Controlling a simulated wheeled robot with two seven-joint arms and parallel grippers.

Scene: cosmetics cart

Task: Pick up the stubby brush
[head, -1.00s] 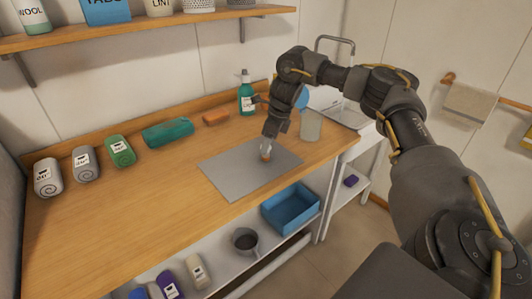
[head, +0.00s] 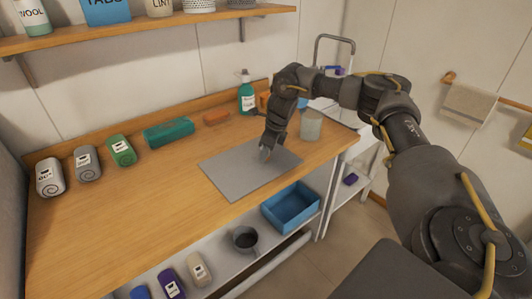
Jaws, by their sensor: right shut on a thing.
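My right gripper (head: 266,154) is over the grey mat (head: 229,174) on the wooden worktop, pointing down. It is shut on a small brownish thing, which I take to be the stubby brush (head: 264,157). Only a little of the brush shows; the fingers hide most of it. It is at or just above the mat; I cannot tell whether it touches. My left gripper is out of view.
A clear cup (head: 311,125) stands close right of the gripper. A blue bin (head: 291,207) sits on the lower shelf. The worktop's front left is clear.

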